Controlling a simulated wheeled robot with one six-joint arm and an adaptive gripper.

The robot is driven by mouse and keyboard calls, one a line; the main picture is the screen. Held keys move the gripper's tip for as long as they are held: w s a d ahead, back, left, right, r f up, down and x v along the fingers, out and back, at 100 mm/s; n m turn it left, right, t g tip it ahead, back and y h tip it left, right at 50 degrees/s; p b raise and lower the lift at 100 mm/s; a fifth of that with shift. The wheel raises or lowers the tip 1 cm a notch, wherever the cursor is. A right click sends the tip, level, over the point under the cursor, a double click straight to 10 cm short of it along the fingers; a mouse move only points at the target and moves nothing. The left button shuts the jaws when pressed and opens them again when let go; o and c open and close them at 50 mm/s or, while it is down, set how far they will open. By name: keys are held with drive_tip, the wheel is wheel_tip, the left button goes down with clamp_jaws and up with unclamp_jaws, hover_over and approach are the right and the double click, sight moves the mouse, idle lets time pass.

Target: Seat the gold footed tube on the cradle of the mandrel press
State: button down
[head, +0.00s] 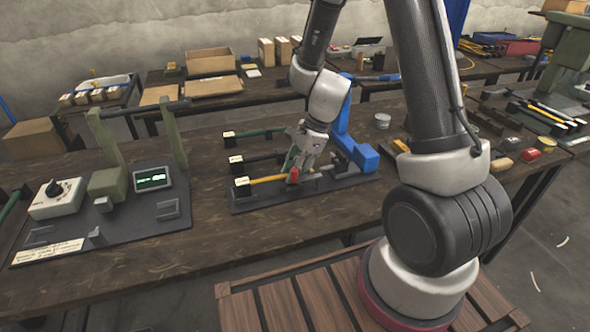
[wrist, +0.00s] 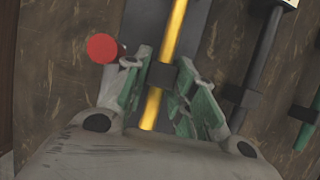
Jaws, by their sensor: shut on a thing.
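The gold tube (head: 268,179) lies along the front of a dark rack base (head: 318,195) in the head view, its left end at a pale-topped block (head: 241,184). In the wrist view the gold tube (wrist: 172,32) passes between my fingers through a dark block or collar (wrist: 162,75). My gripper (head: 300,168) is shut on the tube, with a green-padded finger on each side; it also shows in the wrist view (wrist: 160,90).
A green tube (head: 262,133) and a dark tube (head: 262,157) lie behind the gold one. A red knob (head: 293,174) is close beside my gripper. A blue press (head: 365,158) stands right of the rack.

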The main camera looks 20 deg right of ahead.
drive_tip(key=shift+f, duration=0.1)
drive_tip(key=c, duration=1.1)
unclamp_jaws()
drive_tip(key=shift+f, duration=0.1)
drive_tip(key=shift+s, duration=0.1)
